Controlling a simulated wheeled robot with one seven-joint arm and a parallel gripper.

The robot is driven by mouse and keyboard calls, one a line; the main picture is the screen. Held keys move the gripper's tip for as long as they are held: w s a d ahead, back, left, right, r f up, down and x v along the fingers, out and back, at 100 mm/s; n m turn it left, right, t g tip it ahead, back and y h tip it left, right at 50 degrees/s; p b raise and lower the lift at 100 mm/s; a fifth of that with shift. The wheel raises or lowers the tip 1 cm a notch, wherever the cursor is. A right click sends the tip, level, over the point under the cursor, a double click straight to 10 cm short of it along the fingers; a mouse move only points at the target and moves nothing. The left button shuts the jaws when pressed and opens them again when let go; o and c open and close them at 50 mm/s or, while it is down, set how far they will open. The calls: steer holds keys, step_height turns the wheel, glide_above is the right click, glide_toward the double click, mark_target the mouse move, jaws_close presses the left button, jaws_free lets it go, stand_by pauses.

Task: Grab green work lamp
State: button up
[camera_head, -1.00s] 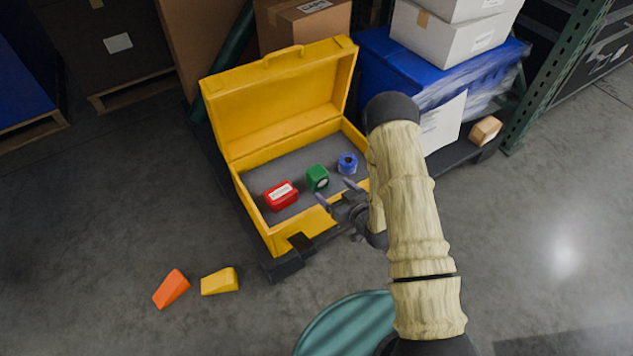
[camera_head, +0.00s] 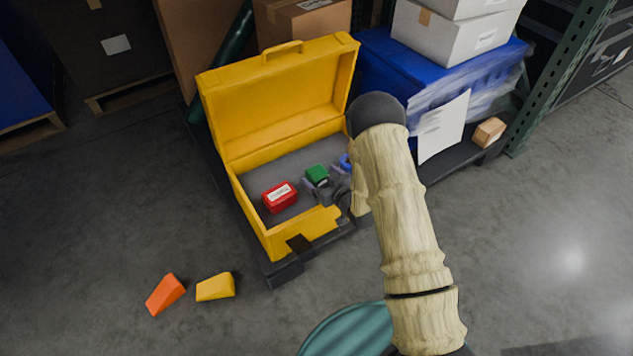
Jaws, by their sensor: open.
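The green work lamp (camera_head: 317,174) is a small green block inside the open yellow case (camera_head: 241,211), on its grey floor. It sits between a red box with a white label (camera_head: 279,196) on its left and a blue round item (camera_head: 345,162) on its right. My gripper (camera_head: 321,185) is open, with its fingers at the lamp's near side, one toward each side of it. Whether the fingers touch the lamp cannot be told. My arm and gripper hide part of the blue item and the case's right end.
The case's raised lid (camera_head: 277,98) stands behind the items. An orange wedge (camera_head: 166,294) and a yellow wedge (camera_head: 215,287) lie on the floor at lower left. A blue wrapped tote (camera_head: 385,62) and a green rack post (camera_head: 560,75) stand at right.

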mark_target(319, 174)
steer(key=b+x, duration=0.1)
steer(key=x, duration=0.2)
steer(key=shift+w, duration=0.2)
steer(key=shift+c, duration=0.4)
steer(key=c, duration=1.1)
